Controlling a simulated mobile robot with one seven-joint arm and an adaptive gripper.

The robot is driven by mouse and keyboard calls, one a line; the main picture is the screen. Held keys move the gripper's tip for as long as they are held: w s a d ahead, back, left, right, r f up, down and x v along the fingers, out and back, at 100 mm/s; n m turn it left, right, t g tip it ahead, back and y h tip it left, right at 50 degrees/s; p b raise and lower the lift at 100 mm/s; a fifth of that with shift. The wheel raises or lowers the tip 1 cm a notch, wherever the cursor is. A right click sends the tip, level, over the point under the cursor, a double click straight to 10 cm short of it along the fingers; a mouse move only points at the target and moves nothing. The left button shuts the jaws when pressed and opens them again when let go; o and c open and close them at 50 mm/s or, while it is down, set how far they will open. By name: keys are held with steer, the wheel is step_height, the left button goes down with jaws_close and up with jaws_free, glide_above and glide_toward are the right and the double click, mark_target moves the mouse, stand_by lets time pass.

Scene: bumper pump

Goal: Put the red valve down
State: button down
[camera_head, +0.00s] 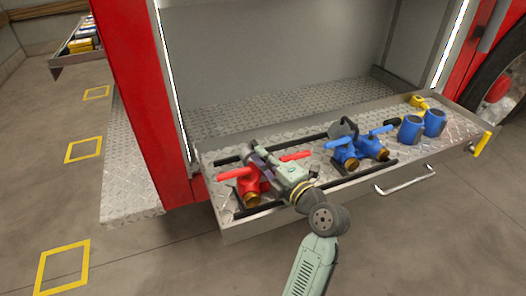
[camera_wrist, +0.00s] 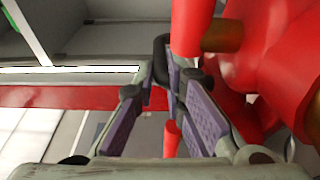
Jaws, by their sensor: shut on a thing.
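The red valve (camera_head: 250,197) is on the left part of the metal drawer tray, with a red handle sticking out to each side. Whether it rests on the tray or is held just above it, I cannot tell. The exact contact is partly hidden by the fingers.
Blue valves (camera_head: 357,155) with blue handles are to the right on the tray (camera_head: 300,172). Black rails (camera_head: 316,189) run along the tray. The red truck post (camera_head: 147,90) stands at left.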

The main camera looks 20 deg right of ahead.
steer(key=shift+r, duration=0.25)
steer(key=c, duration=2.1)
jaws_free()
steer(key=shift+f, duration=0.35)
steer(key=o, duration=0.4)
steer(key=shift+r, duration=0.1)
steer(key=shift+o, duration=0.2)
